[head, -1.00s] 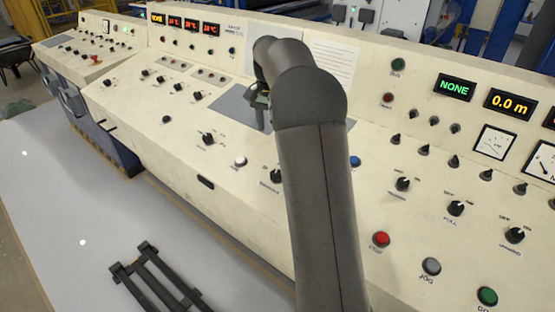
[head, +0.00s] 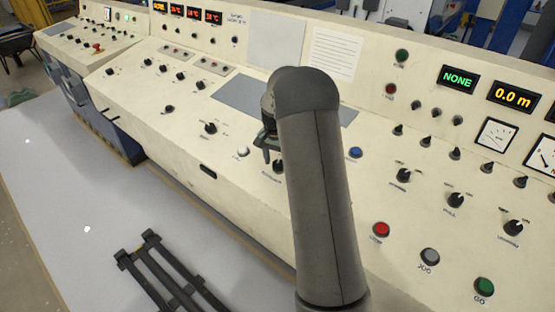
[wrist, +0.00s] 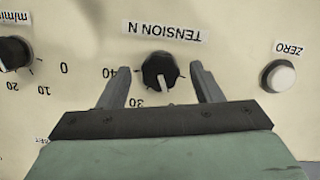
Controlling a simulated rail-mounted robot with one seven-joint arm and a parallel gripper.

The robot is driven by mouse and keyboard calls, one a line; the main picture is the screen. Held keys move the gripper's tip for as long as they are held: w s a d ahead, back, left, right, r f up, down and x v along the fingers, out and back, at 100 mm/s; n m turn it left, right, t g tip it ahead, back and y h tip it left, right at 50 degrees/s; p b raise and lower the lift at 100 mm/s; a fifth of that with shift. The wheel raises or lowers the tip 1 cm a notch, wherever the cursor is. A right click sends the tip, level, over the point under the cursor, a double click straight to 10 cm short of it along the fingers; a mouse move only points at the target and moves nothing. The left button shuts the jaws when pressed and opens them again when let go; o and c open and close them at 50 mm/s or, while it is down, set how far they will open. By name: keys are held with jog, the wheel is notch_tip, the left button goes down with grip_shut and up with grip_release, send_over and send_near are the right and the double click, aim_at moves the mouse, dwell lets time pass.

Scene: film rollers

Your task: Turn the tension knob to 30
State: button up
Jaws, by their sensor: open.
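The tension knob (wrist: 160,70) is black and round with a white pointer line, under an upside-down "TENSION N" label (wrist: 165,31) in the wrist view. Its pointer aims down the picture, a little right of the 30 mark; the 40 mark is further up on the left. Scale marks below the knob are hidden by my gripper. My gripper (wrist: 161,86) is open, one finger on each side of the knob, with visible gaps. In the head view my gripper (head: 267,150) is just above the tension knob (head: 278,166), which my arm partly hides.
A white ZERO button (wrist: 278,76) sits right of the knob in the wrist view. Another black knob (wrist: 14,53) is at left. In the head view, a blue button (head: 355,152), red button (head: 381,229) and more knobs lie right of my arm.

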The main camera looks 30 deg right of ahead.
jog(key=c, duration=1)
jog(key=shift+f+m+b, duration=0.1)
jog(key=shift+m+b, duration=0.2)
jog(key=shift+b, duration=0.05)
jog(key=m+b, duration=0.2)
jog(key=m, duration=0.1)
jog(key=shift+m+t, duration=0.3)
jog(key=shift+t, duration=0.1)
jog(key=m+t+b, duration=0.1)
jog(key=m, duration=0.4)
jog(key=shift+s+y, duration=0.15)
jog(key=shift+y, duration=0.15)
jog(key=shift+m, duration=0.3)
jog(key=o, duration=1)
